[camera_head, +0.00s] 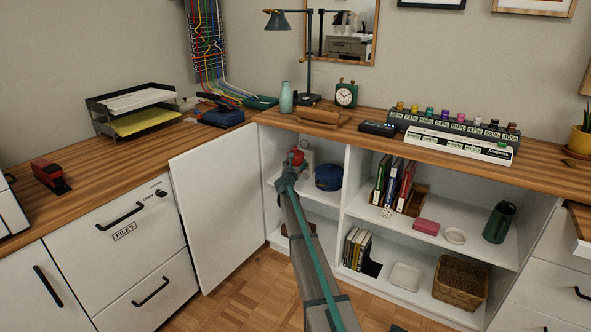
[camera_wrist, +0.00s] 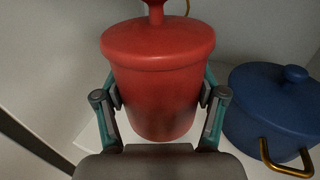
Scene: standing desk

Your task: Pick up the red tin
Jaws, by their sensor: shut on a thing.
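The red tin (camera_wrist: 160,70) is a round canister with a lid and a knob on top. It fills the middle of the wrist view and looks upright. My gripper (camera_wrist: 160,92) is shut on it, with one finger pad against each side of its body. In the head view the red tin (camera_head: 296,157) shows small at the far end of my arm, inside the open cabinet on the left. My gripper (camera_head: 290,172) partly hides it there. I cannot tell whether its base touches the shelf.
A blue lidded pot (camera_wrist: 285,110) with a brass handle stands close to the right of the tin; it also shows in the head view (camera_head: 328,177). The open white cabinet door (camera_head: 218,205) stands left of my arm. A divider and shelves with books (camera_head: 394,185) are to the right.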

